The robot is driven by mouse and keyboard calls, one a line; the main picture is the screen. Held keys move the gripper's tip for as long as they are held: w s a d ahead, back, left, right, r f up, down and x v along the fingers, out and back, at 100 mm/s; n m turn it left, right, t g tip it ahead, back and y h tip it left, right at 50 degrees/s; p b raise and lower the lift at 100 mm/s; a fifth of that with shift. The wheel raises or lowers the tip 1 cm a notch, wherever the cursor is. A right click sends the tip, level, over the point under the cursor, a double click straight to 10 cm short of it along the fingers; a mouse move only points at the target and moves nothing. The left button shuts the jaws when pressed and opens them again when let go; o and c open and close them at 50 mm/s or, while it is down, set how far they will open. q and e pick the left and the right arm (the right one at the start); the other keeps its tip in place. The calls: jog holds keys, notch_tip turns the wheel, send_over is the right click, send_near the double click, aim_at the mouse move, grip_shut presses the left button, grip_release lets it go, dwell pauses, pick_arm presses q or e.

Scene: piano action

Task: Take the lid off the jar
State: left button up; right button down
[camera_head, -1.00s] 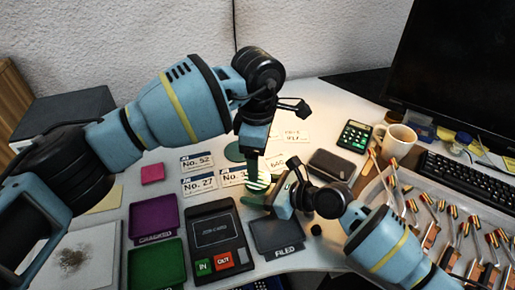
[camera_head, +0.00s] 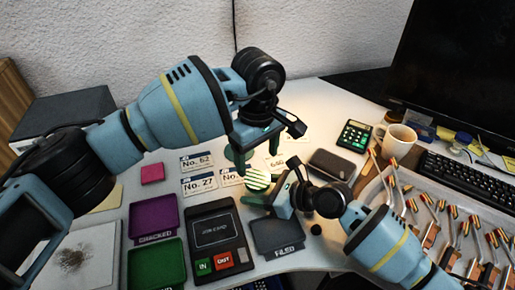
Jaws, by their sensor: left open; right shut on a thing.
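A round thing with green and white stripes (camera_head: 257,178), which looks like the jar, stands on the desk in the middle. I cannot tell whether its striped top is a lid. My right gripper (camera_head: 268,196) is shut on the jar low down, from the front right; its fingers hide part of it. My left gripper (camera_head: 256,153) is open above the jar, with its green fingers spread apart and nothing seen between them. A flat dark green disc (camera_head: 231,153) lies behind the jar, partly covered by a left finger; I cannot tell what it is.
Number cards (camera_head: 198,184) lie left of the jar. A dark tray (camera_head: 277,238) and a card machine (camera_head: 215,235) are in front. A brown case (camera_head: 331,165), a calculator (camera_head: 354,134) and a mug (camera_head: 397,140) stand to the right, near piano action parts (camera_head: 440,215).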

aim_at(258, 179)
pick_arm(q)
jog(key=shift+f, duration=3.2)
jog(key=c, duration=1)
jog(key=n, duration=0.5)
jog(key=shift+n, duration=0.4)
jog(key=n, duration=0.7)
jog(key=shift+r, duration=0.1)
jog(key=shift+r, duration=0.1)
jog(key=shift+r, duration=0.9)
jog(key=shift+r, duration=0.1)
